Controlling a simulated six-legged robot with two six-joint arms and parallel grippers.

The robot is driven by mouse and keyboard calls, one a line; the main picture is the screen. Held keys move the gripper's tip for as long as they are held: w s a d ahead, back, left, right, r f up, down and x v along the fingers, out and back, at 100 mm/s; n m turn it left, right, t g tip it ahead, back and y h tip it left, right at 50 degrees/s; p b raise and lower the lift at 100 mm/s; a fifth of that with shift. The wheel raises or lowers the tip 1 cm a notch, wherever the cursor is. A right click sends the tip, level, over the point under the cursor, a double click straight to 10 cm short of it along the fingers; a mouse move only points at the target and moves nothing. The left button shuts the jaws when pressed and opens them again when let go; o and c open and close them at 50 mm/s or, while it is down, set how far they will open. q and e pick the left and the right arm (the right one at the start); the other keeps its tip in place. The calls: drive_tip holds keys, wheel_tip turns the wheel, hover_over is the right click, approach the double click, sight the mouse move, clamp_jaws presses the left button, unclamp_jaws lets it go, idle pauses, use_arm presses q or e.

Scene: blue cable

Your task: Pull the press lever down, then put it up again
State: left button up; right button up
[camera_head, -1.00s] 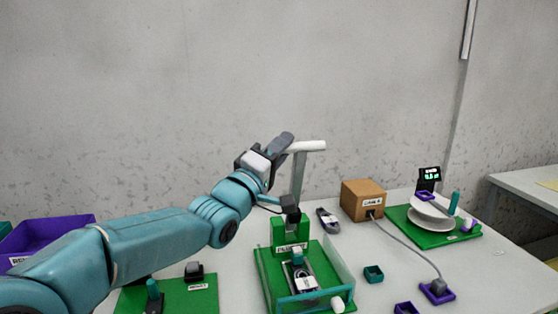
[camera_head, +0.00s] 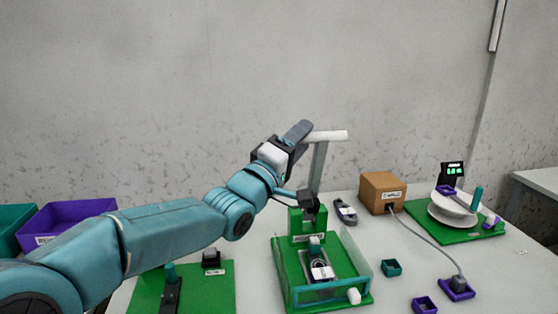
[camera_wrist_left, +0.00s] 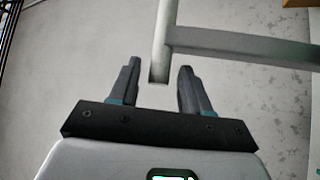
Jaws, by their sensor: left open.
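The press (camera_head: 306,222) is a green frame on a green base with clear low walls. Its white lever (camera_head: 319,168) stands raised, with a white crossbar handle (camera_head: 331,136) at the top. A small dark device (camera_head: 320,268) lies on the press base. My left gripper (camera_head: 300,138) is open at the left end of the handle. My right gripper is not in view.
A cardboard box (camera_head: 382,192) with a grey cable stands right of the press. Farther right, a green board (camera_head: 455,231) carries white plates. A purple bin (camera_head: 68,219) is at the left, and small teal (camera_head: 391,268) and purple (camera_head: 424,305) holders sit on the grey table.

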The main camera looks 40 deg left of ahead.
use_arm(q)
drive_tip(key=b+v, duration=0.1)
drive_tip(key=v, duration=1.4)
drive_tip(key=shift+s, duration=0.15)
drive_tip(key=shift+o, duration=0.2)
